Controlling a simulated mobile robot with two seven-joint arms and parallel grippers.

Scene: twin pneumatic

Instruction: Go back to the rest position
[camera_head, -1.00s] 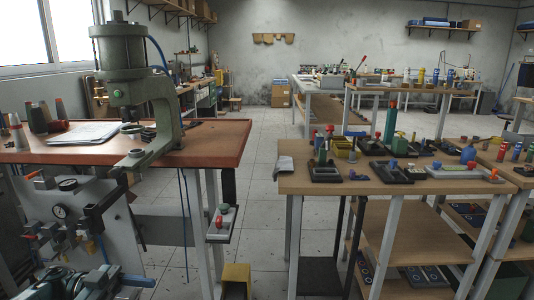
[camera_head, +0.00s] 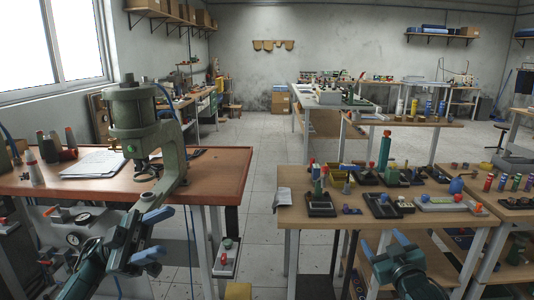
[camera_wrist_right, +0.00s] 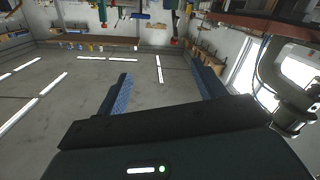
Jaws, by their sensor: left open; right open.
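My left gripper (camera_head: 157,232) is dark teal with blue fingers. It is open and empty in the head view, in front of the red-brown bench with the green press (camera_head: 138,115). My right gripper (camera_head: 384,245) is open and empty, low in front of the wooden table. Its two blue fingers also show apart in the right wrist view (camera_wrist_right: 160,68), with nothing between them.
The red-brown bench (camera_head: 222,165) carries the press, papers (camera_head: 94,164) and bottles. Bare floor (camera_head: 262,178) lies between bench and table.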

